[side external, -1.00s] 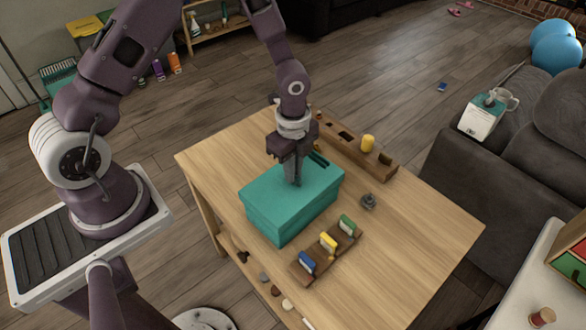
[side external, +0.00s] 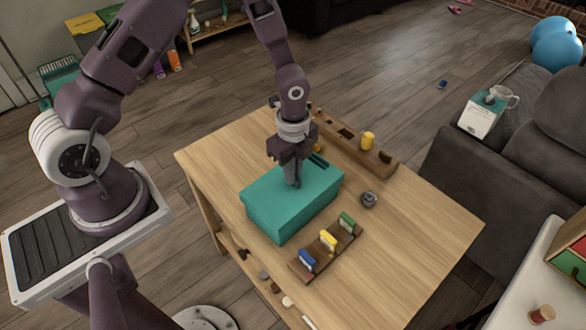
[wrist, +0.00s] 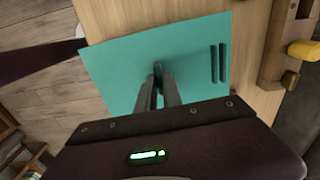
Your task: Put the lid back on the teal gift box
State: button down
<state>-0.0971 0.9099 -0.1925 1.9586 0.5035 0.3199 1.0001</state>
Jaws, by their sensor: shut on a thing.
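The teal gift box (side external: 278,228) stands on the wooden table. Its flat teal lid (side external: 263,190) lies across its top and looks level, with little or no gap showing. Two dark stripes mark one end of the lid, which also shows in the wrist view (wrist: 115,75). My gripper (side external: 292,183) points down at the middle of the lid. In the wrist view its fingers (wrist: 158,80) come together on a small grip at the lid's centre, mostly hidden by them. The lid's far edges are partly hidden by my gripper in the side view.
A wooden rack with blue, yellow and green pieces (side external: 327,243) stands in front of the box. A small grey object (side external: 369,199) sits to its right. A long wooden block with a yellow cylinder (side external: 368,141) lies behind. The table's right side (side external: 430,228) is clear.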

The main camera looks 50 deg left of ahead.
jog(key=shift+f, duration=1.1)
jog(key=c, duration=1.4)
grip_release()
jog(key=shift+c, duration=0.2)
notch_tip(320, 180, up, 7)
jog(key=shift+r, duration=0.1)
